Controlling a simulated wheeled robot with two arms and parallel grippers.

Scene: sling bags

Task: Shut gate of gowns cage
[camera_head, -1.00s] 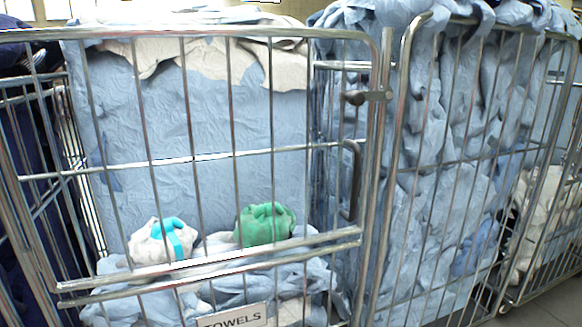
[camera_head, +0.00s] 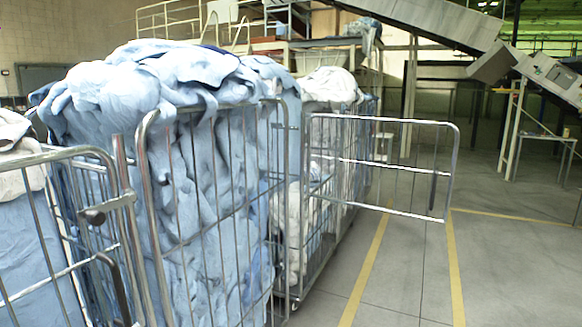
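A wire gate (camera_head: 378,164) stands swung open in the head view, sticking out to the right over the aisle. Its dark handle (camera_head: 434,183) is near its free right edge. It appears joined to a cage (camera_head: 345,187) holding white and blue cloth, behind the nearer cages. No gowns sign can be read, so I cannot tell from a label which cage is the gowns cage. Neither of my grippers is in view.
A tall cage heaped with blue cloth (camera_head: 205,200) stands in front of the open gate's cage. Another cage's gate (camera_head: 60,157) with a latch is at the left edge. The grey floor (camera_head: 500,270) with yellow lines is clear on the right. A conveyor (camera_head: 430,22) rises behind.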

